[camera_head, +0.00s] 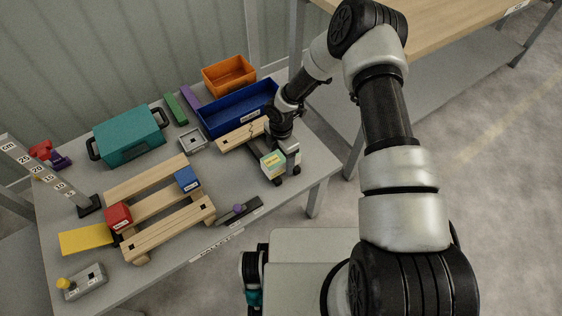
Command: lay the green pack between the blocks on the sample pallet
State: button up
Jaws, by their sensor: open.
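The sample pallet (142,184) is a slatted wooden pallet at the front middle of the grey table. A red block (118,216) stands at its left end and a blue block (187,179) at its right end, with bare slats between them. A small pale green pack (273,164) with a yellowish label is at the table's right side, right of the pallet. My gripper (287,173) is open and low at this pack. The pack shows at the left of the fingers; I cannot tell whether they touch it.
A blue bin (238,108), an orange bin (229,75) and a teal case (130,136) stand at the back.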

jog(key=shift+f, duration=0.45)
jog(key=c, duration=1.4)
jog(key=shift+r, duration=0.1)
jog(key=shift+r, duration=0.1)
